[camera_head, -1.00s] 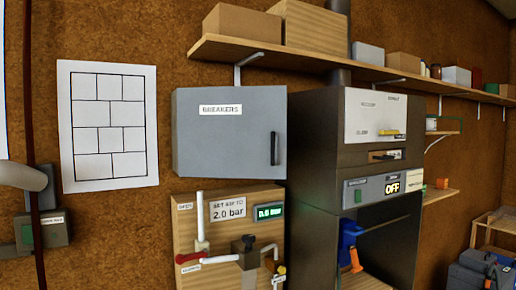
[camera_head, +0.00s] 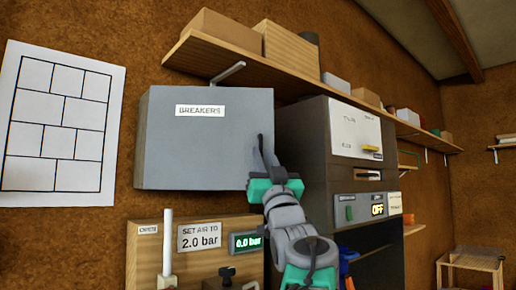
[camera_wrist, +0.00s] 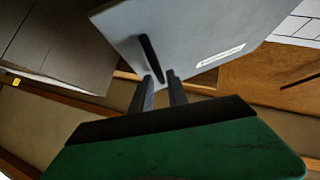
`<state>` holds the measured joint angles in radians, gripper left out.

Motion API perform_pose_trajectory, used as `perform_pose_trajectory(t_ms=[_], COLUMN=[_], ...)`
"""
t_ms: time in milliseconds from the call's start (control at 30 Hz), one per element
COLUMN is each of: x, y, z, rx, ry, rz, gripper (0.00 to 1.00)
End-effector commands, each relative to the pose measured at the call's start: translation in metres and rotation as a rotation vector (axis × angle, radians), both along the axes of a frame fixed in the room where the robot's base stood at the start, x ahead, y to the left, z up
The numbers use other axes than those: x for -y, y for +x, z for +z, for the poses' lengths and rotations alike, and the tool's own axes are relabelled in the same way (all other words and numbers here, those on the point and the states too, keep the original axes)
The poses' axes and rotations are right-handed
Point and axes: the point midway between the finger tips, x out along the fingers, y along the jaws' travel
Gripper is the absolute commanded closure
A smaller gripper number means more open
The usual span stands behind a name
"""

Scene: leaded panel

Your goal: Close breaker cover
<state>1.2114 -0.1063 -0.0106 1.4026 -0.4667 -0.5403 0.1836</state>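The grey breaker cover (camera_head: 205,145) with the BREAKERS label is the front of a box on the wall. I see no gap at its edges in the head view, but my gripper hides part of its right side. It also shows in the wrist view (camera_wrist: 195,35). Its dark upright handle (camera_wrist: 150,57) is near the cover's right edge. My gripper (camera_head: 264,150) is at the handle in the head view. In the wrist view its two fingers (camera_wrist: 162,80) are apart, with the handle's end at or just beyond their tips. I cannot tell whether they touch it.
A wooden shelf (camera_head: 225,60) with boxes runs above the breaker box. A dark cabinet with a white panel (camera_head: 355,132) stands close on the right. A wooden board with a 2.0 bar sign (camera_head: 199,236) is below. A line drawing (camera_head: 55,125) hangs on the left.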

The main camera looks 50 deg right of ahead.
Motion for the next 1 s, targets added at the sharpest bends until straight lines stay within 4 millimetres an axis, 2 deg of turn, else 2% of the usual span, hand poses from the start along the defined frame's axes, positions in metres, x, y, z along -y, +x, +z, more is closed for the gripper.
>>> perform_pose_trajectory(t_ms=[33, 200, 467, 733, 1000], x=[0.004, 0.014, 0.015, 0.015, 0.015], y=[0.007, 0.019, 0.02, 0.02, 0.02], z=[0.012, 0.024, 0.024, 0.024, 0.024], rx=[0.0, -0.002, -0.001, -0.001, -0.002], ry=[0.001, 0.002, 0.002, 0.002, 0.003], rz=[0.002, -0.001, -0.002, -0.002, -0.001], gripper=[0.8, 0.8, 0.8, 1.0, 1.0])
